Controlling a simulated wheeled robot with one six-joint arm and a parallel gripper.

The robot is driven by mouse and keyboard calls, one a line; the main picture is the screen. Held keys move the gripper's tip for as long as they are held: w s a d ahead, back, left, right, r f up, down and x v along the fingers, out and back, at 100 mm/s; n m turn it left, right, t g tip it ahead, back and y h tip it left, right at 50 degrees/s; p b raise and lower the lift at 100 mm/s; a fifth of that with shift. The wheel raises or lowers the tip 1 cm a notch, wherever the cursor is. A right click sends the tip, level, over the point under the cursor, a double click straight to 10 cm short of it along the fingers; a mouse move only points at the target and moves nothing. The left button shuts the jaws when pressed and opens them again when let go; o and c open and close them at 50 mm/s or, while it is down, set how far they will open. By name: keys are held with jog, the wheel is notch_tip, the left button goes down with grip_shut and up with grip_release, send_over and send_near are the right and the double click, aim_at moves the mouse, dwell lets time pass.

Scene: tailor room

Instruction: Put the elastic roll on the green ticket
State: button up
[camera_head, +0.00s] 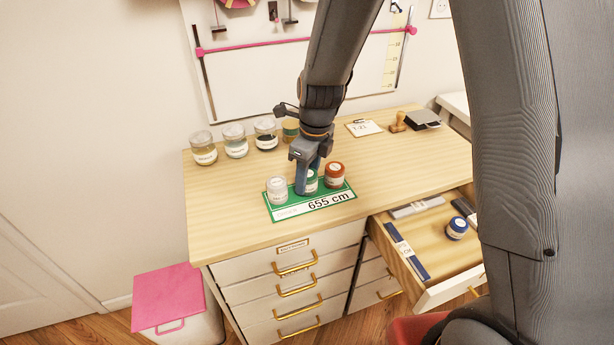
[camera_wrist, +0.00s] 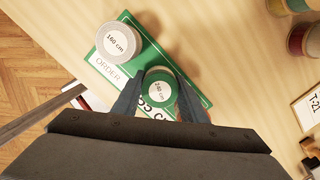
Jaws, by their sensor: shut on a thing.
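The green ticket (camera_head: 288,212) lies on the wooden dresser top and reads 655 cm; it also shows in the wrist view (camera_wrist: 104,66). My gripper (camera_head: 308,184) is over the ticket's middle, shut on a green elastic roll (camera_wrist: 158,92). The green roll is upright at the ticket; I cannot tell whether it touches it. A white roll (camera_head: 277,189) marked 160 cm stands to its left on the ticket and shows in the wrist view (camera_wrist: 118,42). An orange-red roll (camera_head: 335,175) stands to its right. My fingers hide part of the green roll.
A blue roll (camera_head: 457,228) lies in the open drawer (camera_head: 432,262) at the right. Several jars (camera_head: 235,140) stand along the back left. A card (camera_head: 364,127), a stamp (camera_head: 398,122) and a dark pad (camera_head: 423,119) lie at the back right. The dresser top right of the ticket is clear.

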aim_at(312, 175)
jog(key=shift+f, duration=0.15)
jog(key=o, duration=1)
jog(key=shift+o, duration=0.2)
notch_tip(312, 175, up, 12)
jog(key=d+b, duration=0.1)
jog(key=b, duration=0.1)
jog(key=s+d+f+n, duration=0.2)
jog(key=s+d+n, duration=0.5)
jog(key=n, duration=0.5)
jog(key=s+d+f+n+h, duration=0.1)
jog(key=s+d+f+n, duration=0.2)
jog(key=s+d+n, duration=0.4)
jog(key=shift+s+f+n, duration=0.2)
jog(key=shift+s+n, duration=0.4)
jog(key=shift+n, duration=2.4)
